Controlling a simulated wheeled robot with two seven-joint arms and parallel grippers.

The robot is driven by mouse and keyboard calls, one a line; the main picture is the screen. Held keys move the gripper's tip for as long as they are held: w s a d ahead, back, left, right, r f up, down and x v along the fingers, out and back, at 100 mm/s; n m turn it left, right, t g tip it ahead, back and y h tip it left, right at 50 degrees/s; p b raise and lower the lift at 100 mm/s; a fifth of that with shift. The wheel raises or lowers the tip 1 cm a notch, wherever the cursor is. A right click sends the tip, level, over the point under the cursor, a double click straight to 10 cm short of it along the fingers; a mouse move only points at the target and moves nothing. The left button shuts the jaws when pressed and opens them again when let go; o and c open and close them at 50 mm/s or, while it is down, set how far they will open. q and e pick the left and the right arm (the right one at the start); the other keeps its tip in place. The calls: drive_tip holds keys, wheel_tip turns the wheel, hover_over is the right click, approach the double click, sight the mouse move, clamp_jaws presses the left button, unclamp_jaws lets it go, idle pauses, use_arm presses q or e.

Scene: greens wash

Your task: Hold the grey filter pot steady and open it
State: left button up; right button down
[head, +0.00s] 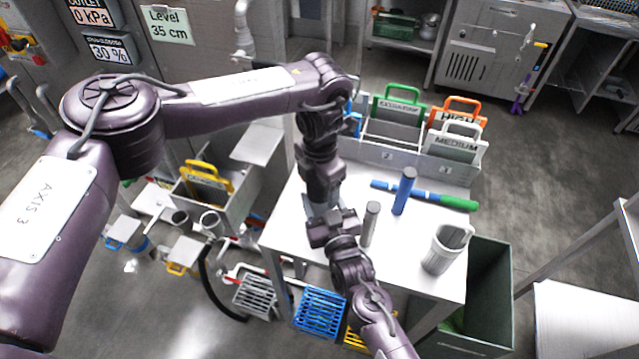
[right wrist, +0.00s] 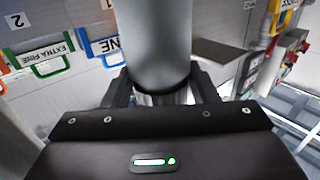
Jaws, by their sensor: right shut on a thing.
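The grey filter pot (right wrist: 160,45) fills the upper middle of the right wrist view as a smooth grey cylinder, with a paler band at its near end. My right gripper (right wrist: 162,97) is shut on it, one finger on each side. In the head view my right gripper (head: 332,230) is over the left part of the white table, and the pot is mostly hidden by the arms. My left gripper (head: 320,198) points down just beyond the right one, close to it. Its fingers are hidden, so whether it is open or touches the pot does not show.
A grey cylinder (head: 370,224) and a blue cylinder (head: 404,190) stand on the white table (head: 405,265). A blue-green rod (head: 425,195) lies behind them. A pale cup (head: 446,248) stands front right. Labelled trays (head: 455,145) line the back; a green bin (head: 490,290) is at right.

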use_arm(q)
wheel_tip(320, 180, up, 4)
drive_tip(key=shift+f, duration=0.1)
drive_tip(key=shift+r, duration=0.5)
drive_tip(key=shift+c, duration=0.5)
wheel_tip(320, 180, up, 2)
drive_tip(key=m, duration=0.4)
drive_tip(key=shift+w, duration=0.1)
drive_tip(key=shift+r+m, duration=0.5)
drive_tip(key=shift+m, duration=1)
wheel_tip(320, 180, down, 8)
drive_tip(key=shift+r, duration=0.1)
